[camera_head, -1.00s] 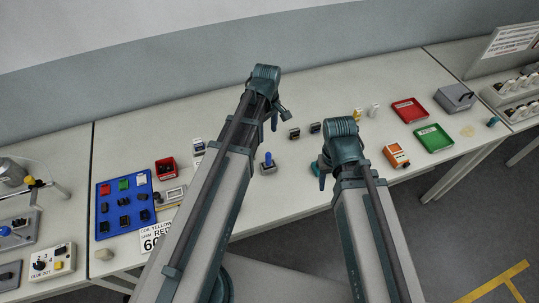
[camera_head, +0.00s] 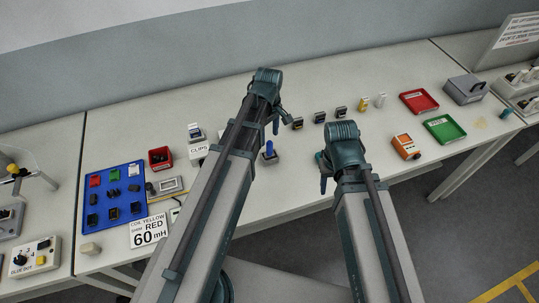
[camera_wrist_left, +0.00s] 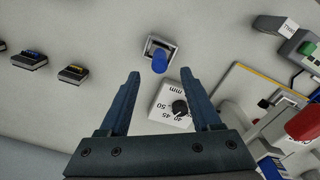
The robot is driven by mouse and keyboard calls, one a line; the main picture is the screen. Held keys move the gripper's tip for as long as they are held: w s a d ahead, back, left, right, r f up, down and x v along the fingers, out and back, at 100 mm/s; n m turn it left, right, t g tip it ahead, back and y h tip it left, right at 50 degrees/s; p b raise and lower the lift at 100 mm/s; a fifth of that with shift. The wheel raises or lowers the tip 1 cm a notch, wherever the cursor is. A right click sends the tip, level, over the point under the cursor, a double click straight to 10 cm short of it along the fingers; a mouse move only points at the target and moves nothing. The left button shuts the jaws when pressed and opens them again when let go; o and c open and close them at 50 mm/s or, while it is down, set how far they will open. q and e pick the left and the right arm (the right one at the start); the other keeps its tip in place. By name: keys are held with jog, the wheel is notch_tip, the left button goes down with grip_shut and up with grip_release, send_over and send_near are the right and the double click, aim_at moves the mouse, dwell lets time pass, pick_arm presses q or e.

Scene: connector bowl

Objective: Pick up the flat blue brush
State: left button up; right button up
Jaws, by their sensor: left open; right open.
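A blue upright piece (camera_head: 270,148) stands in a small square grey base on the table; I cannot tell whether it is the flat blue brush. In the left wrist view the same blue piece (camera_wrist_left: 159,63) shows a rounded end and lies just beyond the fingertips, in the gap between them. My left gripper (camera_wrist_left: 160,73) is open with nothing in its jaws; in the head view it (camera_head: 279,120) hangs above the table, up from the blue piece in the picture. My right gripper (camera_head: 322,172) is open near the table's front edge, largely hidden by its own wrist.
A white dial block (camera_wrist_left: 172,108) sits below the blue piece in the wrist view. Several small black blocks (camera_head: 319,117) stand behind. A blue tray (camera_head: 104,221) of parts is at left, red (camera_head: 418,106) and green (camera_head: 443,133) trays at right. An orange box (camera_head: 405,146) stands nearby.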

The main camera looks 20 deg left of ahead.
aim_at(269, 142)
pick_arm(q)
jog(key=shift+f, duration=0.1)
notch_tip(269, 142, down, 5)
jog(key=b, duration=0.5)
jog(key=shift+d, duration=0.1)
grip_shut()
